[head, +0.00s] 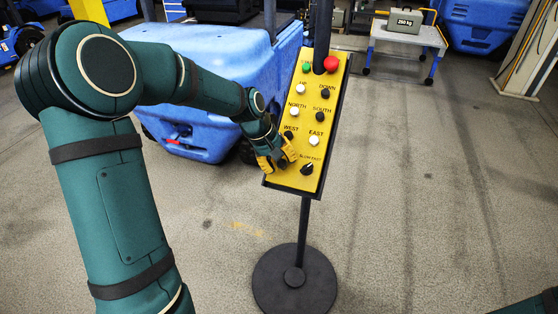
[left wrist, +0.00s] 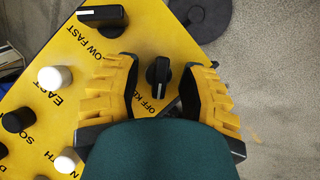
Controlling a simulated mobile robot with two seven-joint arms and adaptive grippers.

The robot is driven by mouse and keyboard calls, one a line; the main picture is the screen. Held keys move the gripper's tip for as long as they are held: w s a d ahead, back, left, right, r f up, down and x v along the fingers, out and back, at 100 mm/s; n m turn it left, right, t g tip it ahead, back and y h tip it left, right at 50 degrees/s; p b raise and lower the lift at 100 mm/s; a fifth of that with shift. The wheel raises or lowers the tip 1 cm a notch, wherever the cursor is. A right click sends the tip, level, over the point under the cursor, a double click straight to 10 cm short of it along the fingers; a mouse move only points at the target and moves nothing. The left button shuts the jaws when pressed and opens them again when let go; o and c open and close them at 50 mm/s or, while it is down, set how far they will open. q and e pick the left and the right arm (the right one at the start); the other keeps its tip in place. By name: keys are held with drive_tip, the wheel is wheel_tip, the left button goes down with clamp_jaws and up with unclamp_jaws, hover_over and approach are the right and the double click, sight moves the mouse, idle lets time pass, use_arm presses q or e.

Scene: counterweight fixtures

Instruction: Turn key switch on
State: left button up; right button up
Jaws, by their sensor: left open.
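A yellow control panel (head: 300,130) on a stand carries buttons and knobs. In the left wrist view, a black knob (left wrist: 158,72) with a white mark stands beside the lettering "OFF" and "KE", the rest hidden. My left gripper (head: 276,156) is at the panel's lower left, hiding this knob in the head view. In the left wrist view its yellow fingers (left wrist: 163,80) are open on either side of the knob, with gaps visible. My right gripper is out of view.
The SLOW FAST knob (head: 307,169) sits close to the left gripper. White and black direction buttons, a green button (head: 306,68) and a red button (head: 331,64) are above. The round stand base (head: 294,290) is on the floor. A blue machine (head: 200,75) stands behind.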

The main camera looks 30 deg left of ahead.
use_arm(q)
clamp_jaws()
